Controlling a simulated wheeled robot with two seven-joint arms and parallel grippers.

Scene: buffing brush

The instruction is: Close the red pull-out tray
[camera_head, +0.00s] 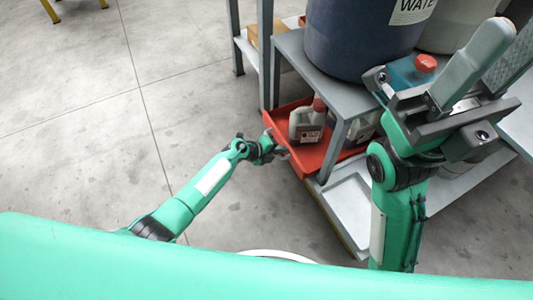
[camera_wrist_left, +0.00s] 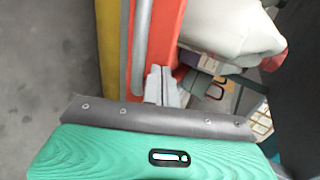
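The red pull-out tray (camera_head: 304,158) sticks out from under the grey rack, with a grey jug (camera_head: 306,124) with a red cap standing in it. The tray's red edge (camera_wrist_left: 166,30) shows in the left wrist view beside a silver bar (camera_wrist_left: 142,50). My left gripper (camera_head: 279,151) is at the tray's outer left side. In the left wrist view its fingers (camera_wrist_left: 162,84) are together against or very near the red edge; nothing shows between them. My right gripper (camera_head: 478,60) is raised high at the right, apart from the tray, its fingers seemingly together.
A dark blue drum (camera_head: 355,35) labelled WATER stands on the grey rack shelf (camera_head: 312,62) above the tray. A red-capped teal container (camera_head: 412,72) is behind my right gripper. A white lower tray (camera_head: 350,200) lies below.

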